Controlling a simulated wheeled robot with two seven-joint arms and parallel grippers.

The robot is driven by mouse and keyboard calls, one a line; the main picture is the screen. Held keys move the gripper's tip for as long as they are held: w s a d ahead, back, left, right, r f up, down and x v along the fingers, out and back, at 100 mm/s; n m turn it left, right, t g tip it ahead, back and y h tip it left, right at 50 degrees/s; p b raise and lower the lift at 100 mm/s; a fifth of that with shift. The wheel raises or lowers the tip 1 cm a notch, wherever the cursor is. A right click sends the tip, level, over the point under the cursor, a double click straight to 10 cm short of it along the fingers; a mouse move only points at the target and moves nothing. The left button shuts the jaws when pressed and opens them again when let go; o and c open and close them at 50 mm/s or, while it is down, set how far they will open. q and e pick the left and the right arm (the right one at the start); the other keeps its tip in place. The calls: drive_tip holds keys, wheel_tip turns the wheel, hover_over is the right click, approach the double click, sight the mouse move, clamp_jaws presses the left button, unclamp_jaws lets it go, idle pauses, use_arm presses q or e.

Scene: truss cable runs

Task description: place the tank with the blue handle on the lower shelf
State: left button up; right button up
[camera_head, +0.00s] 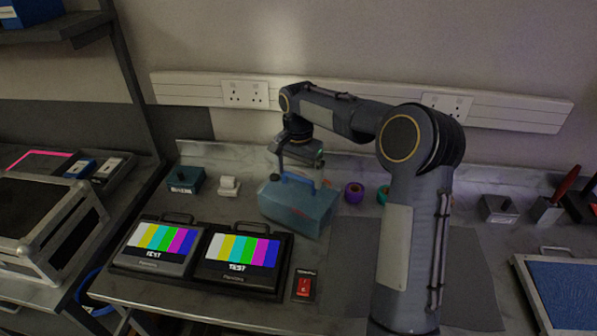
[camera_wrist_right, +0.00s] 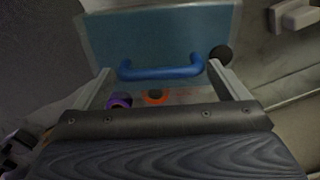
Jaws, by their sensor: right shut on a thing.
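The tank (camera_head: 297,207) is a translucent blue box with a blue handle. It is at the middle of the workbench, behind the two test screens; I cannot tell whether it touches the bench. My right gripper (camera_head: 299,165) is above it, shut on the handle. In the right wrist view, the blue handle (camera_wrist_right: 160,72) spans between the fingers of the gripper (camera_wrist_right: 163,84), with the tank's blue body (camera_wrist_right: 150,32) beyond. A rack at the left has an upper shelf (camera_head: 50,32) and a lower surface (camera_head: 112,205). My left gripper is out of view.
Two test screens (camera_head: 160,245) (camera_head: 240,260) lie in front of the tank. A red switch box (camera_head: 304,286), purple tape (camera_head: 354,192) and a dark green box (camera_head: 185,179) are nearby. A metal-edged case (camera_head: 75,215) takes up much of the left rack's lower surface.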

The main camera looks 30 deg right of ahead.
drive_tip(key=shift+f, duration=0.25)
drive_tip(key=o, duration=1.7)
drive_tip(key=shift+s+f, duration=0.1)
drive_tip(key=shift+f, duration=0.1)
drive_tip(key=shift+c, duration=0.2)
drive_tip(key=shift+o, duration=0.2)
drive_tip(key=shift+d, duration=0.15)
